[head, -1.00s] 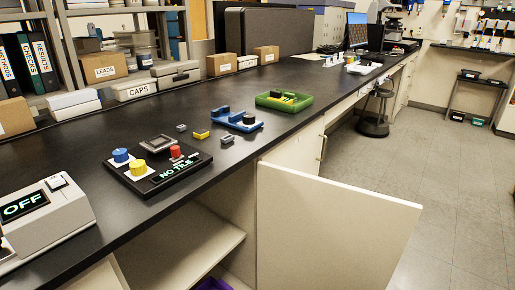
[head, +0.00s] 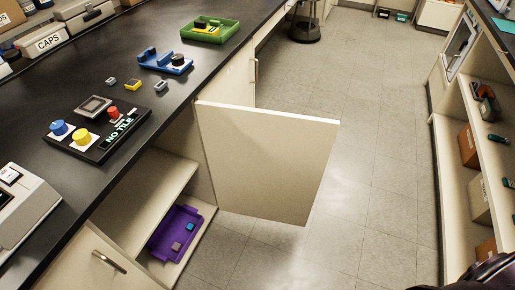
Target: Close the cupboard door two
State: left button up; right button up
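An open cupboard door (head: 262,160) in the head view stands swung out from the black bench's front, into the aisle. It is a plain cream panel, hinged at the far side of its opening. The open cupboard shows a shelf (head: 150,190) and, lower down, a purple tray (head: 160,233) with small blocks in it. Another cupboard door with a metal handle (head: 109,262) sits shut at the bottom left. A dark rounded shape at the bottom right corner may be part of my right arm; no gripper fingers show. My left gripper is not in view.
The black bench top (head: 190,95) holds a device reading NO TILE (head: 98,125), a blue fixture (head: 165,62) and a green tray (head: 210,30). Open shelving (head: 450,170) with boxes and tools stands on the right. The grey floor (head: 365,170) between is clear.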

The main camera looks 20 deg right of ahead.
aim_at(268, 165)
jog(key=i+l+z, duration=0.1)
jog(key=l+z, duration=0.25)
jog(key=i+l+z, duration=0.2)
jog(key=l+z, duration=0.2)
jog(key=i+l+z, duration=0.2)
jog(key=l+z, duration=0.15)
jog(key=i+l+z, duration=0.25)
jog(key=i, duration=0.15)
jog(key=i+l+z, duration=0.1)
jog(key=i+z, duration=0.15)
jog(key=i, duration=0.2)
jog(key=i+u, duration=0.3)
jog(key=u, duration=0.15)
jog(key=i+l+u, duration=0.2)
jog(key=u, duration=0.25)
jog(key=i+u, duration=0.15)
jog(key=u, duration=0.3)
jog(key=i+l+u, duration=0.1)
jog(key=u, duration=0.4)
jog(key=i+l+u, duration=0.1)
jog(key=u, duration=0.35)
jog(key=i+l+u, duration=0.1)
jog(key=u, duration=0.4)
jog(key=l+u, duration=0.25)
jog(key=u, duration=0.2)
jog(key=i+l+u, duration=0.1)
jog(key=l+u, duration=0.25)
jog(key=i+l+u, duration=0.1)
jog(key=u, duration=0.3)
jog(key=l+u, duration=0.35)
